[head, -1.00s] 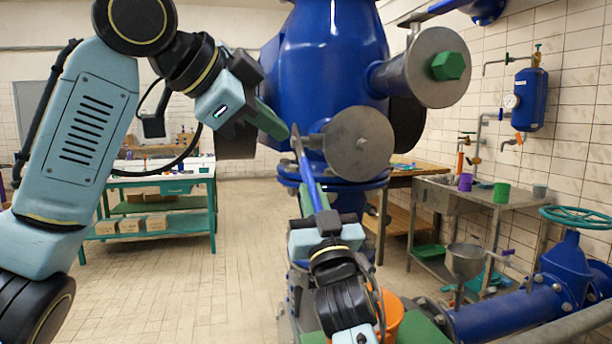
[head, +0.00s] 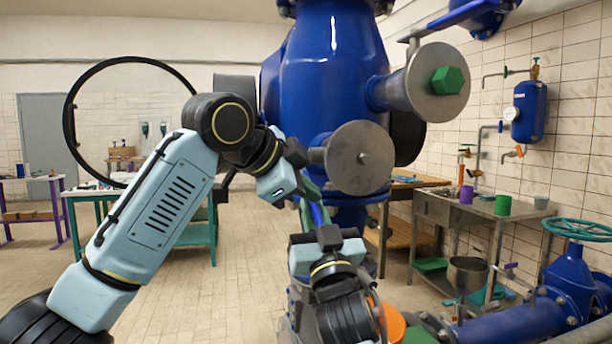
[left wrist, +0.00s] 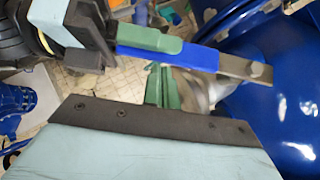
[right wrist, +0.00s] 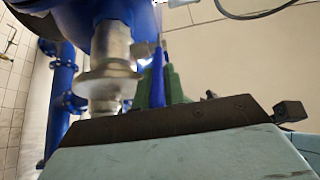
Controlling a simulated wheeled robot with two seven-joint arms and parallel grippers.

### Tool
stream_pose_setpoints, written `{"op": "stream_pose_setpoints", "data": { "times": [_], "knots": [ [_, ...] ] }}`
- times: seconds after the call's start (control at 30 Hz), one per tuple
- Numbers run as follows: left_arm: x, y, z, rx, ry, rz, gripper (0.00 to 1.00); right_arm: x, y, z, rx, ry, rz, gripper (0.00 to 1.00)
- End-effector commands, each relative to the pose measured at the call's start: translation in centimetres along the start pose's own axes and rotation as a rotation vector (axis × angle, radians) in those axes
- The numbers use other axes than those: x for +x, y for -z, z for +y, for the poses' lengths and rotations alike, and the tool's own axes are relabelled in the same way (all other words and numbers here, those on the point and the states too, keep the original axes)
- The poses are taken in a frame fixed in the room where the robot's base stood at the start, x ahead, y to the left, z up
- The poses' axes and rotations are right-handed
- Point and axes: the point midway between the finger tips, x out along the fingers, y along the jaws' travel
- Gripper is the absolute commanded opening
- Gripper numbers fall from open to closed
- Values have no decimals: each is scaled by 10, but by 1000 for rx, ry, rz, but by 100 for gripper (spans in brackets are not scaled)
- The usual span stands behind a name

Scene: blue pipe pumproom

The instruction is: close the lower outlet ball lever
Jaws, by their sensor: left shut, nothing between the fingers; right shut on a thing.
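The lower outlet ball lever has a blue handle (head: 317,214) and a bare metal end with a bolt; its handle shows clearly in the left wrist view (left wrist: 168,58). My right gripper (head: 324,225) is shut on the blue handle; its green fingers clasp it in the right wrist view (right wrist: 157,85). My left gripper (head: 308,188) is shut and empty, its green fingers (left wrist: 162,85) close beside the handle. I cannot tell whether they touch it. My arms partly hide the lever in the head view.
Another blue lever (head: 450,17) is higher up. A metal sink table (head: 450,208) stands right, behind blue pipework (head: 520,315). Open tiled floor (head: 245,250) lies left.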

Motion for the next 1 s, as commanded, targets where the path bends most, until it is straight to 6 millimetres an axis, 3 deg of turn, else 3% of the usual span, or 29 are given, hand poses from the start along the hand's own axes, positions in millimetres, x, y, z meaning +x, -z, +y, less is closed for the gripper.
{"op": "stream_pose_setpoints", "data": {
  "times": [0.03, 0.37, 0.77, 0.8, 0.97, 1.0],
  "knots": [
    [1, -1, 0, -1, 0, 0, 0, 3, 8, 0, 0, 1, 18, 0],
    [2, -3, 0, 0, 1, -1, 0, 3, 8, 0, 0, 1, 17, 0],
    [17, -20, 3, 38, 38, -15, 0, 2, 8, -2, 0, 4, 20, 0],
    [17, -20, 3, 38, 37, -16, 0, 2, 8, -2, 0, 5, 20, 13],
    [17, -20, 3, 37, 36, -15, 0, 2, 8, -2, 1, 5, 20, 34],
    [17, -20, 3, 38, 36, -15, 0, 2, 8, -2, 1, 5, 19, 34]
  ]
}}
